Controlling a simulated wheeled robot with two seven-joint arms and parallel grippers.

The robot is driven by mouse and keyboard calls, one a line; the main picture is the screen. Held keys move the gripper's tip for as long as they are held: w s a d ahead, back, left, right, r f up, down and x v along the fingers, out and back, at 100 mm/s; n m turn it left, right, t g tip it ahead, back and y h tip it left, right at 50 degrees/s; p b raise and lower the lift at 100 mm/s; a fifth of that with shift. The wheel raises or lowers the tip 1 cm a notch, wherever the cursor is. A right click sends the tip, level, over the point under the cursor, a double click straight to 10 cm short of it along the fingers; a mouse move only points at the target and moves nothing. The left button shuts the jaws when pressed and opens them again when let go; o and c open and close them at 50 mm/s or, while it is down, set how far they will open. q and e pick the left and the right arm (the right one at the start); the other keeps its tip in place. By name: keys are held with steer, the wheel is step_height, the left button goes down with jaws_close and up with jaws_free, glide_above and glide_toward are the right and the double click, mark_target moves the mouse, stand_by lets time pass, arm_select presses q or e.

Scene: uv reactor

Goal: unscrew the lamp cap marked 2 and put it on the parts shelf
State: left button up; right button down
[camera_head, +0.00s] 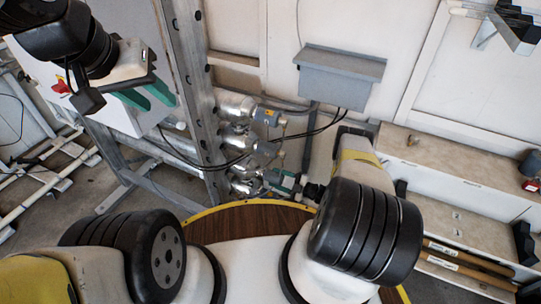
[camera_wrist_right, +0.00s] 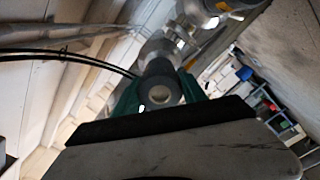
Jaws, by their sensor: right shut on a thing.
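Three shiny metal lamp housings (camera_head: 237,106) are stacked on the grey upright frame, with black cables running to them. My right gripper (camera_head: 286,183) is at the lowest one, its green fingers shut on a dark round cap. In the right wrist view this cap (camera_wrist_right: 160,86) is a black ring with a pale centre between the fingers, in front of a metal tube. I cannot tell whether it is still joined to the tube, and no number is readable. My left gripper (camera_head: 148,95) is open and empty, high at the left.
A pale long shelf (camera_head: 430,160) runs along the right wall, with a dark, red-marked item (camera_head: 530,184) at its far right. A grey box (camera_head: 340,78) hangs on the wall. The steel upright (camera_head: 195,90) stands beside the housings. A yellow-edged brown round top (camera_head: 245,221) is in front.

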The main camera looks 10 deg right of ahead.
steer(key=shift+s+d, duration=0.3)
steer(key=shift+d, duration=0.15)
steer(key=shift+v, duration=3.4)
steer(key=shift+a, duration=0.1)
